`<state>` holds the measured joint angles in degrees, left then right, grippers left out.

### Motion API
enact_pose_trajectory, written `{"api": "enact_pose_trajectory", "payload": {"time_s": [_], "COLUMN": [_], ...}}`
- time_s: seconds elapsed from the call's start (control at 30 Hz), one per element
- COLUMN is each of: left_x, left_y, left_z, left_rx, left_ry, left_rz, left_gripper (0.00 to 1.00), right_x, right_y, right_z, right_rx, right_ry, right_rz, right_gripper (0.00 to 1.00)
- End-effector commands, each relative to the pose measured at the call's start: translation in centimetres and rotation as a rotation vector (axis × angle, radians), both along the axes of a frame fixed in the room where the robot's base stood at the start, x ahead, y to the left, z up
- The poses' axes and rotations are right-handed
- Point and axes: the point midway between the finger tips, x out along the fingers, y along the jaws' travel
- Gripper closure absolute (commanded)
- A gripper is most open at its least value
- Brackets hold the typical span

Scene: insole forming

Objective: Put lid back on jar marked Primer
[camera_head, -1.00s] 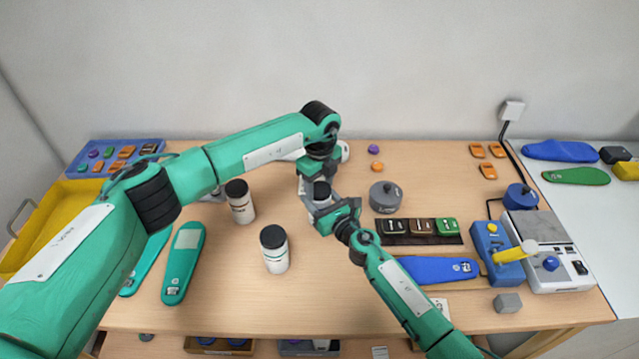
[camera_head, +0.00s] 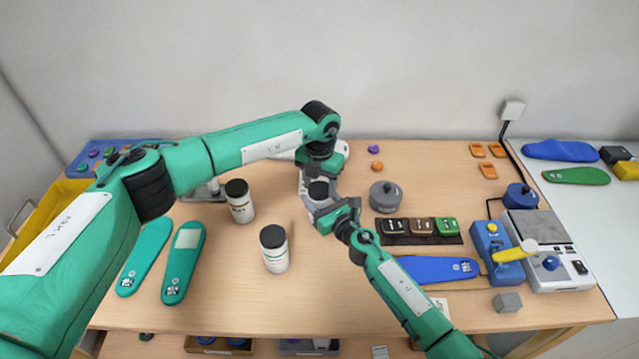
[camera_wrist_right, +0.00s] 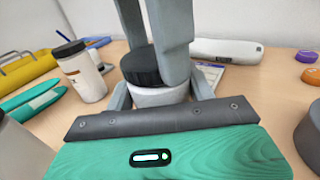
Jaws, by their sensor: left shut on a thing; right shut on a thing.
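A black lid (camera_head: 317,191) is between the fingers of my left gripper (camera_head: 319,182), which points down from above. It also shows in the right wrist view (camera_wrist_right: 141,66). A white jar (camera_wrist_right: 160,96) is directly under the lid, held by my right gripper (camera_head: 328,208). The lid's lower edge is at the jar's top and looks slightly off to the left; I cannot tell whether it is seated. The gripper fingers hide most of the jar, and no label on it is readable.
Two white jars with black lids stand to the left, one behind (camera_head: 240,202) and one nearer (camera_head: 274,250). A grey round container (camera_head: 385,196) stands right of my grippers. Teal insoles (camera_head: 183,262) lie at left. The front middle of the table is clear.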

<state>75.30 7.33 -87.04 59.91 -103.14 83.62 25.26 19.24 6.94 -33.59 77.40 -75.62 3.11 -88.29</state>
Motion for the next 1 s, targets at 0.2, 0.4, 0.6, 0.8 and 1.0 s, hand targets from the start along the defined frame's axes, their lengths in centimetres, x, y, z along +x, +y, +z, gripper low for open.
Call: {"api": "enact_pose_trajectory", "payload": {"time_s": [0.2,0.4,0.6,0.8,1.0], "left_x": [0.06,0.04,0.04,0.07,0.03], "left_y": [0.01,0.03,0.03,0.02,0.03], "left_z": [0.05,0.0,-0.02,-0.02,-0.07], "left_rx": [0.0,0.001,0.001,0.001,0.0], "left_ry": [-0.002,-0.001,-0.001,-0.002,0.0], "left_rz": [-0.359,-0.69,-1.021,-1.351,-1.681], "left_gripper": [0.73,0.73,0.73,0.73,0.73], "right_x": [-0.01,-0.01,-0.01,-0.02,-0.02], "right_y": [-0.03,-0.02,-0.02,-0.02,-0.02], "right_z": [-0.06,-0.06,-0.06,-0.07,-0.07], "right_rx": [-0.001,-0.001,-0.001,-0.001,-0.001], "right_ry": [0.001,0.001,0.001,0.001,0.001], "right_rz": [0.0,0.0,0.0,0.0,0.0], "right_gripper": [1.0,1.0,1.0,1.0,1.0]}}
